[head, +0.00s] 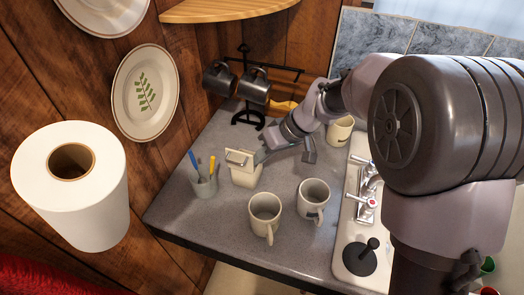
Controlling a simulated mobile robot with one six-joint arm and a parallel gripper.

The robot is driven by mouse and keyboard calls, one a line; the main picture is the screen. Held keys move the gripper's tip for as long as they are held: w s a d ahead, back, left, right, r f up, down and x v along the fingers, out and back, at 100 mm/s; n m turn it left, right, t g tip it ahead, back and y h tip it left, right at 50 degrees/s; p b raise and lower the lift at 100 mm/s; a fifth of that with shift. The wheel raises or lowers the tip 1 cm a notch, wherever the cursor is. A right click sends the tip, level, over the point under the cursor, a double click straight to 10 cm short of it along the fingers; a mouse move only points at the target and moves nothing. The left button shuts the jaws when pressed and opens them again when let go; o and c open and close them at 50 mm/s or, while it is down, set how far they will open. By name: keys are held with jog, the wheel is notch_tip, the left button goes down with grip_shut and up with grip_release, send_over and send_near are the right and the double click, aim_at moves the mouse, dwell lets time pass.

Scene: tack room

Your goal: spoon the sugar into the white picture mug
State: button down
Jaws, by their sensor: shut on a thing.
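My gripper (287,148) is low over the grey counter, right beside a cream square container (244,177). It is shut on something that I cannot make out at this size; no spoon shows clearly. One finger reaches the container's upper right edge. I cannot see sugar inside the container. A pale mug (264,207) stands in front, its handle towards the front. A second pale mug (312,193) with a dark mark low on its side stands to its right. A third pale mug (340,131), also with a dark mark, stands behind, near my arm. I cannot read the pictures.
A grey cup (204,187) with blue and yellow pens stands left of the container. Dark mugs (219,79) hang on a black rack (244,55) behind. A white sink (352,247) with a tap lies right. A paper roll (101,213) stands at the left.

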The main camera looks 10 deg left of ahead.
notch_tip(320, 180, up, 9)
jog(key=p, duration=0.7)
jog(key=shift+f, duration=0.1)
jog(key=shift+d+r+p, duration=0.2)
jog(key=shift+r+p, duration=0.1)
jog(key=s+d+f+b, duration=0.1)
jog(key=s+d+b, duration=0.2)
jog(key=d, duration=0.7)
jog(key=s+d+f+b, duration=0.1)
jog(key=s+d+b, duration=0.2)
jog(key=d, duration=0.7)
jog(key=shift+d+f, duration=0.2)
jog(key=shift+f, duration=0.1)
jog(key=h+p, duration=0.1)
jog(key=a+r+h+p, duration=0.1)
jog(key=p, duration=0.1)
jog(key=shift+w+a, duration=0.25)
jog(key=shift+a, duration=0.05)
